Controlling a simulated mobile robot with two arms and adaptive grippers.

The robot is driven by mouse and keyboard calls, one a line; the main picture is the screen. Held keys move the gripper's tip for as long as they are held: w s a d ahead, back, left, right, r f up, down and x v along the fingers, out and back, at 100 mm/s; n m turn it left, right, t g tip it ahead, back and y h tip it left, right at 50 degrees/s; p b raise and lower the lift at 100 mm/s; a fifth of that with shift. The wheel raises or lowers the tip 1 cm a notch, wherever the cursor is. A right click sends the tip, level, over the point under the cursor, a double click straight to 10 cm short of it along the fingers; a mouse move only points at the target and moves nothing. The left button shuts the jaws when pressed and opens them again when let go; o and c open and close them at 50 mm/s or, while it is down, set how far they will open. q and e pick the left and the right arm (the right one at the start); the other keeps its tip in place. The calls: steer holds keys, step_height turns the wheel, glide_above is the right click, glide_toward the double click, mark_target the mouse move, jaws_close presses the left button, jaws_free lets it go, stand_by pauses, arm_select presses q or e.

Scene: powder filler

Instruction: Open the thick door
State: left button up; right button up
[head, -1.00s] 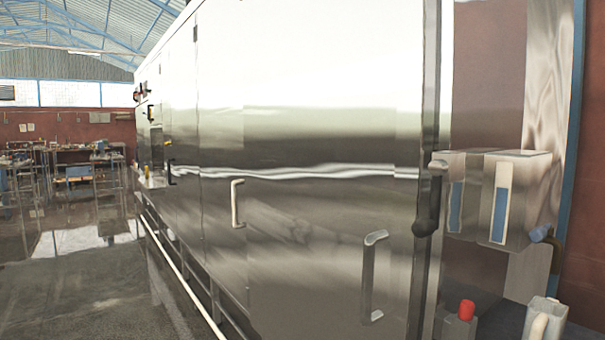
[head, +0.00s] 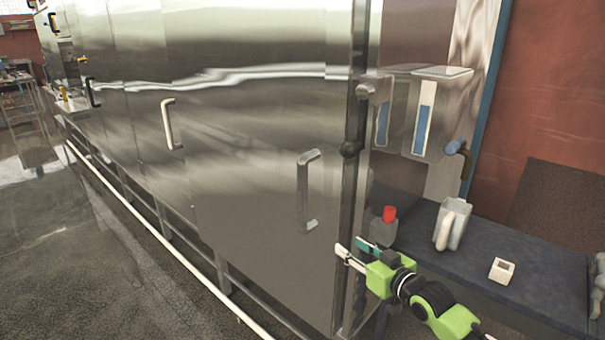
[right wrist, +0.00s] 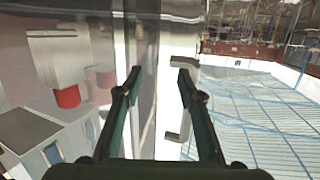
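The steel cabinet's nearest door panel (head: 255,140) is shut, with a grey C-shaped handle (head: 306,190) near its right edge. I cannot tell from the frames which panel is the thick door. My right gripper (head: 350,246) is low and to the right of that handle, in front of the cabinet's right edge, apart from the handle. In the right wrist view my right gripper (right wrist: 158,72) has its fingers spread and nothing between them. A grey handle (right wrist: 188,100) shows there beside the right finger. My left gripper is out of view.
A white handle (head: 170,124) and a black handle (head: 92,92) are on panels further left. A dark bench (head: 440,265) at right holds a red-topped block (head: 384,230), a metal jug (head: 453,225) and a small white box (head: 502,270). A rail (head: 170,240) runs along the cabinet's foot. Floor at left is clear.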

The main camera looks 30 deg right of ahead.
mark_target(306, 184)
steer(key=a+r+n+t+y, duration=0.1)
steer(key=a+r, duration=0.2)
steer(key=r, duration=0.5)
steer(key=a+r+n+t+y, duration=0.1)
steer(key=a+r+y, duration=0.15)
steer(key=r, duration=0.55)
steer(key=shift+h, duration=0.45)
steer(key=w+a+p, duration=0.1)
steer(key=w, duration=0.3)
steer(key=w+a+p, duration=0.1)
steer(key=w+p, duration=0.1)
steer(key=w, duration=0.2)
steer(key=w+a+p, duration=0.1)
steer(key=w, duration=0.3)
steer(key=shift+w+f, duration=0.3)
steer(key=shift+w, duration=0.05)
jaws_close()
